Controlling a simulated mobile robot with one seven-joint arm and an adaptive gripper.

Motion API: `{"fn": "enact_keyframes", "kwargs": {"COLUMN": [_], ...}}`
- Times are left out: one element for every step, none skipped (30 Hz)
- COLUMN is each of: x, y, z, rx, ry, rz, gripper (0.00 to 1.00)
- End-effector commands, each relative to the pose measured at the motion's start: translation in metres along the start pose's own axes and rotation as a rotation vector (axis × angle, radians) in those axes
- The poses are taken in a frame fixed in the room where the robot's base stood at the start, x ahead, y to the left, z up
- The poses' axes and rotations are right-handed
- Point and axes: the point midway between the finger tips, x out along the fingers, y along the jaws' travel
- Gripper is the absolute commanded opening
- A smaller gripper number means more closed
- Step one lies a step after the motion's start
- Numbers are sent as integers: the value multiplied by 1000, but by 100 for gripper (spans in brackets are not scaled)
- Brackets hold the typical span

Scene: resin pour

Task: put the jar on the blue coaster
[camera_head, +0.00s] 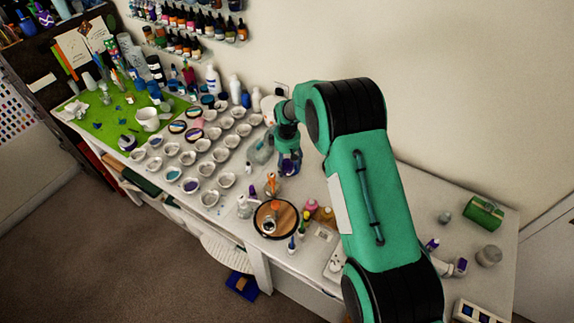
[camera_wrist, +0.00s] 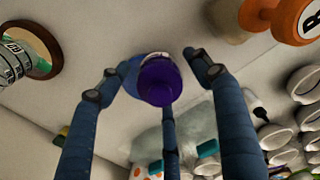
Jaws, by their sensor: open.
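My gripper (camera_head: 289,163) is over the middle of the white table, near the back wall. In the wrist view its blue fingers (camera_wrist: 150,75) are spread open around a container with a purple top (camera_wrist: 158,84). This container may be the jar; I cannot tell whether the fingers touch it. A patch of blue (camera_wrist: 129,73) shows beside the purple top; I cannot tell whether it is the blue coaster. In the head view the fingers hide most of this spot.
A round wooden board (camera_head: 286,214) bearing small items stands in front of my gripper. A clear container (camera_head: 260,150) and many small white cups (camera_head: 220,154) are to its left. A green mat (camera_head: 100,125) lies at far left. A green roll (camera_head: 484,212) lies at right.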

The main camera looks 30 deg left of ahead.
Motion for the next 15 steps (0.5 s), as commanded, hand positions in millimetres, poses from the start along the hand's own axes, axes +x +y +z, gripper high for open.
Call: {"fn": "enact_keyframes", "kwargs": {"x": [-2,-3,-5,-7,-10,-13,-16,-19,-23,-27,-31,-37,-41,-45,-52], "y": [0,0,0,0,1,1,1,1,1,0,1,1,1,1,1], "z": [0,0,0,0,-1,-1,-1,-1,-1,0,-1,-1,-1,-1,-1], "rx": [0,0,0,0,0,0,0,0,0,0,0,0,0,0,0], "ry": [0,0,1,1,2,2,2,2,2,1,2,2,2,2,2], "rz": [0,0,1,1,2,2,2,2,2,1,2,2,2,2,2], "gripper": [64,64,64,64,64,64,64,64,64,64,64,64,64,64,64]}}
